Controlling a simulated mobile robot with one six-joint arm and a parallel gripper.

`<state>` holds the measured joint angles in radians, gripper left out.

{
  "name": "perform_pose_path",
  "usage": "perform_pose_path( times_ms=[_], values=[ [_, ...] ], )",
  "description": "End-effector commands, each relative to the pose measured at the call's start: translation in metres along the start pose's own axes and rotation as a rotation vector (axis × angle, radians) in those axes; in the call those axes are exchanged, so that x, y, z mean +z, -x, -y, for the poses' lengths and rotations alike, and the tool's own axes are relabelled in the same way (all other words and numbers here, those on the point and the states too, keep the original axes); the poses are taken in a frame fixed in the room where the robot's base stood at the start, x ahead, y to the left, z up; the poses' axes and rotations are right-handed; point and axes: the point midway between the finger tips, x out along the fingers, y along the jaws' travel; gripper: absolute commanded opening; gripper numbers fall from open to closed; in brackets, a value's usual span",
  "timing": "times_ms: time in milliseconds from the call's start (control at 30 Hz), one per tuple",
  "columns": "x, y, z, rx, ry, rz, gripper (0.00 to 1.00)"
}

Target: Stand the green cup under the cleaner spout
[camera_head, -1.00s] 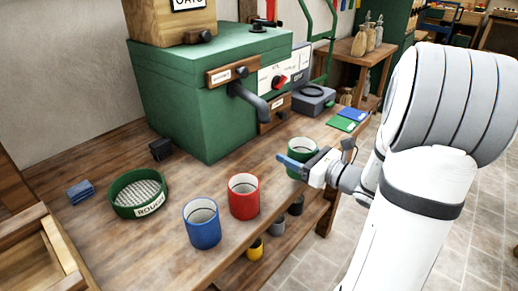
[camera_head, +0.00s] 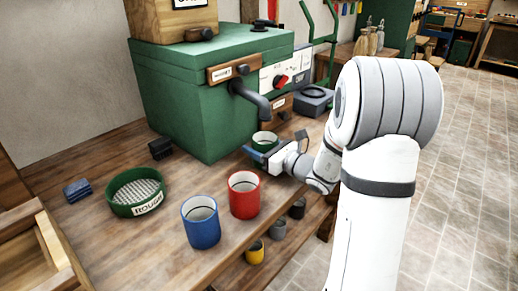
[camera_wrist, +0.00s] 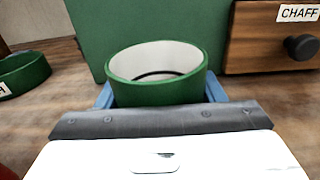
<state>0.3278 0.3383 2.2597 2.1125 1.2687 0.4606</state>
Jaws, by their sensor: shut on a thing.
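The green cup (camera_head: 264,138) is upright, with a white inside, and shows large in the wrist view (camera_wrist: 158,74). My gripper (camera_head: 256,151) is shut on it, with a blue finger on each side of the cup in the wrist view (camera_wrist: 160,98). The cleaner is a large green box machine (camera_head: 200,100). Its dark grey spout (camera_head: 252,98) bends out and down from the front. In the head view the cup is just below the spout's mouth; I cannot tell whether its base touches the bench. The cup's lower part is hidden by my gripper.
A red cup (camera_head: 243,196) and a blue cup (camera_head: 201,223) stand on the bench (camera_head: 120,235) in front. A green sieve marked ROUGH (camera_head: 137,193) lies left. A small drawer marked CHAFF (camera_wrist: 275,40) is right of the cup. A scale (camera_head: 312,100) stands further right.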

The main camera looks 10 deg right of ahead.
Motion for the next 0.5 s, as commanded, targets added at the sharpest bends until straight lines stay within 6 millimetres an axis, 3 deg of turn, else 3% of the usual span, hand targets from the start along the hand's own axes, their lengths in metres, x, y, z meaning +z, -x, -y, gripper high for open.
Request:
perform_pose_path(
  times_ms=[333,367,500],
  values=[
    [-0.0037,0.0005,0.0005,-0.001,0.001,0.001,0.29],
    [-0.0030,0.0005,0.0005,-0.001,0.001,0.001,0.64],
    [-0.0023,0.0007,0.0006,-0.001,0.001,0.000,0.75]
  ],
)
